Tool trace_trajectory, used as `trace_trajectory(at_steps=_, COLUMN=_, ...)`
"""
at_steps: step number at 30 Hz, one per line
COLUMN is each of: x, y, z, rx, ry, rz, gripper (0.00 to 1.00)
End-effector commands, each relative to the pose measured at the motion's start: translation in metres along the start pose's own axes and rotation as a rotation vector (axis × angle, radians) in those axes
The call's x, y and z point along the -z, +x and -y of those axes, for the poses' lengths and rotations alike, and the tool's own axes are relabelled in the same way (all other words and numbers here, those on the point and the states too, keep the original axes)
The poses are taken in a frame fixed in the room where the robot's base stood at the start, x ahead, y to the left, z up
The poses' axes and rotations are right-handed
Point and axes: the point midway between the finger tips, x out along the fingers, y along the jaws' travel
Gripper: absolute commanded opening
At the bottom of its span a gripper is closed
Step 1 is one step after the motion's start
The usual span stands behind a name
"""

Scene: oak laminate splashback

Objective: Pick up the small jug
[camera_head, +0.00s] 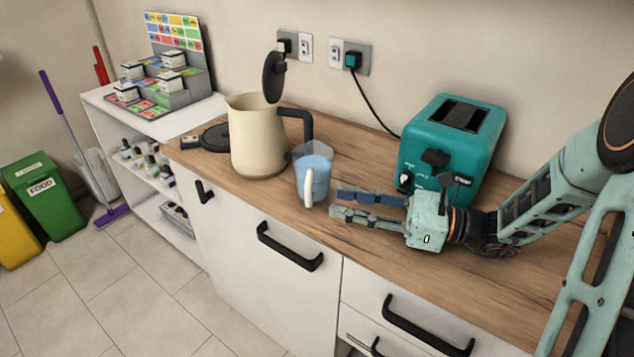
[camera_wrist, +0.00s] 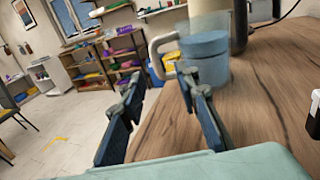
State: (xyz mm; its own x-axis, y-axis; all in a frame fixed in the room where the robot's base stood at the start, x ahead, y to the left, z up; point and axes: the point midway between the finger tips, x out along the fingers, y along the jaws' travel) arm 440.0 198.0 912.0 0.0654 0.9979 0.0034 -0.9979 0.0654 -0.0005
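The small jug (camera_head: 316,177) is clear with blue contents and a pale handle. It stands upright on the wooden counter, its handle towards the front edge. In the wrist view the jug (camera_wrist: 206,62) is ahead, with its handle (camera_wrist: 158,56) in line with the gap between my fingers. My gripper (camera_head: 336,204) is low over the counter, to the right of the jug, pointing left at it. In the wrist view my gripper (camera_wrist: 163,84) is open with nothing between its fingers. Whether a fingertip touches the jug I cannot tell.
A cream kettle (camera_head: 258,138) with its lid up stands just behind and left of the jug. A teal toaster (camera_head: 453,145) stands behind my gripper, its cord running to a wall socket. The counter (camera_head: 390,262) is bare in front of my gripper.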

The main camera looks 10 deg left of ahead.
Motion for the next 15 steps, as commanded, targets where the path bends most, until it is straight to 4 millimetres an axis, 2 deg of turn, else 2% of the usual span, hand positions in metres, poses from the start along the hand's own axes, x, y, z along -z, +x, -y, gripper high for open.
trace_trajectory(at_steps=3, x=0.001, y=0.018, z=-0.001, rx=-0.003, ry=0.0, rz=-0.001, gripper=0.29)
trace_trajectory(at_steps=10, x=0.003, y=0.036, z=-0.003, rx=-0.004, ry=0.0, rz=-0.002, gripper=0.29)
trace_trajectory(at_steps=15, x=0.006, y=0.062, z=-0.007, rx=-0.004, ry=-0.001, rz=-0.003, gripper=0.29)
